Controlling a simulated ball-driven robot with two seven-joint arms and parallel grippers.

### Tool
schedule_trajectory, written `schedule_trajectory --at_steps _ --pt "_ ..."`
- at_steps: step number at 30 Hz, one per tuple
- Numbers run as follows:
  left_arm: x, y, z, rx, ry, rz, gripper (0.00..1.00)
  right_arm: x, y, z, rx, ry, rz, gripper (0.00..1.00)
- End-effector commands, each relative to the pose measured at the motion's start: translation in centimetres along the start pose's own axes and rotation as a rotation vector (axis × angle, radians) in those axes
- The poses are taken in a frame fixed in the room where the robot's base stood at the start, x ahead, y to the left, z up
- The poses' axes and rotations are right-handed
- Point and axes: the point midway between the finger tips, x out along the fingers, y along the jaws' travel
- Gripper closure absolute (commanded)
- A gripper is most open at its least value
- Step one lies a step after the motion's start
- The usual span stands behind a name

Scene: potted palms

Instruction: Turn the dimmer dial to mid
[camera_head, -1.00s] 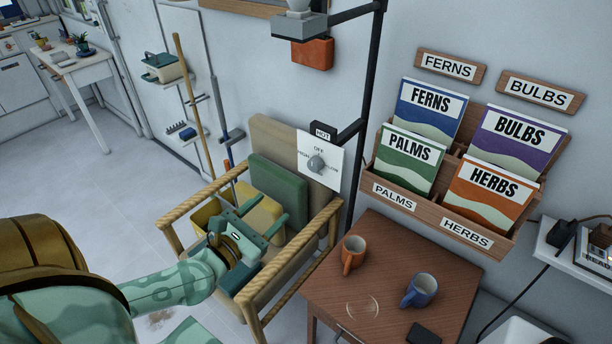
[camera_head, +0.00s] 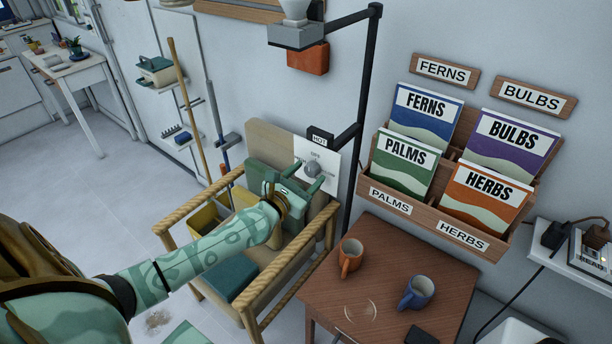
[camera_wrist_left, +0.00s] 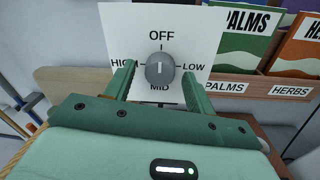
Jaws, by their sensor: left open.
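The dimmer dial (camera_head: 311,169) is a round grey knob on a white plate (camera_head: 330,163) on the wall. In the left wrist view, the dial (camera_wrist_left: 160,70) has OFF above, LOW right, MID below and HIGH left. A short pale mark on the knob stands upright, in line with OFF. My left gripper (camera_head: 308,176) is open at the plate. In the left wrist view, its fingers (camera_wrist_left: 159,78) stand on either side of the knob; I cannot tell whether they touch it. My right gripper is not in view.
A rope-edged wooden chair (camera_head: 272,290) with green cushions stands below the dial. A black post (camera_head: 362,110) with a HOT tag (camera_head: 320,138) rises close on the right. A brown table (camera_head: 385,265) holds an orange mug (camera_head: 350,257) and a blue mug (camera_head: 418,292).

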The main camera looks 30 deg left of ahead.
Motion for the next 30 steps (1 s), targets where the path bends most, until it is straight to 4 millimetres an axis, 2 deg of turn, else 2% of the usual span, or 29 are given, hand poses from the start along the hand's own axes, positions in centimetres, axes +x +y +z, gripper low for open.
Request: schedule_trajectory --at_steps 8,13,23,30 --pt "0.19 -0.02 -0.01 0.000 0.000 0.000 0.45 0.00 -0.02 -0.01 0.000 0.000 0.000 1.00" --pt "0.17 -0.01 -0.01 0.000 0.000 0.000 0.90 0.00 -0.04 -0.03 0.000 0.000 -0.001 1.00" --pt "0.16 0.00 -0.01 0.025 -0.001 0.000 0.90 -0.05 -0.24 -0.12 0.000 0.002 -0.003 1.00" --pt "0.17 0.02 -0.01 0.145 -0.006 0.002 0.90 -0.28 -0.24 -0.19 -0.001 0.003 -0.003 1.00"
